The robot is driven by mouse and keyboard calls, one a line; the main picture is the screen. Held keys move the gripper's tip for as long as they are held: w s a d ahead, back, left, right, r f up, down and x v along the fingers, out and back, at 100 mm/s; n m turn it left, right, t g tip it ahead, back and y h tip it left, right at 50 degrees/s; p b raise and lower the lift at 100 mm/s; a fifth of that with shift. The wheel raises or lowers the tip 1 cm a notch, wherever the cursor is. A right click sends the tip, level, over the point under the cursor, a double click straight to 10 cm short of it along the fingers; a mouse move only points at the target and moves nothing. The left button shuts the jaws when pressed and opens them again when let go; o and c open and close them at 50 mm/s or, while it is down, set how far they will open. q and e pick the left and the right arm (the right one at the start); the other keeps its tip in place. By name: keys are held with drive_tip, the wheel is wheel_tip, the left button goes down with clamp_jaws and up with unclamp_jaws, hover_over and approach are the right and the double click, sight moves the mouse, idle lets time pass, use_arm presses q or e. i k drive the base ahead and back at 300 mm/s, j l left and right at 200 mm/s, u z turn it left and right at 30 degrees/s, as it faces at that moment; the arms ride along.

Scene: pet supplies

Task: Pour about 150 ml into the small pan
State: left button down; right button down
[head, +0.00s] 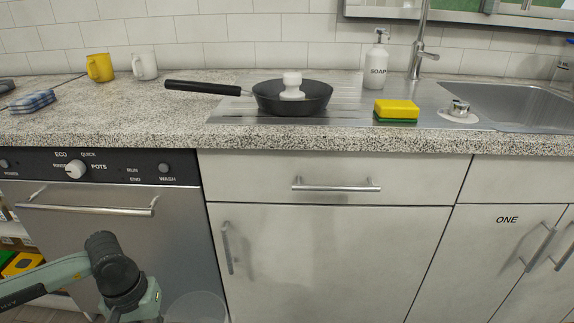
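A small black pan (315,107) with a long black handle pointing left sits on the ribbed metal drainboard of the counter. A white knob-topped object (292,87) shows inside the pan; I cannot tell what it is. A faint, clear round thing (196,307), perhaps a see-through vessel, shows at the bottom edge beside my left arm; its contents cannot be made out. My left arm comes in at the lower left, well below the counter, and its fingers do not show. My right arm and gripper are out of the picture.
A soap bottle (377,66), a yellow-green sponge (397,110), a tap (418,50) and a sink (515,105) are to the pan's right. Yellow (100,68) and white (144,66) mugs and a folded cloth (32,101) are left.

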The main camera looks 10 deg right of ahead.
sight(318, 93)
drive_tip(key=k+j+z, duration=0.1)
drive_tip(key=j, duration=0.25)
drive_tip(key=k+j+z, duration=0.1)
drive_tip(key=j, duration=0.3)
drive_tip(key=k+j, duration=0.1)
drive_tip(key=j, duration=0.25)
drive_tip(key=k+j+z, duration=0.15)
drive_tip(key=j, duration=0.2)
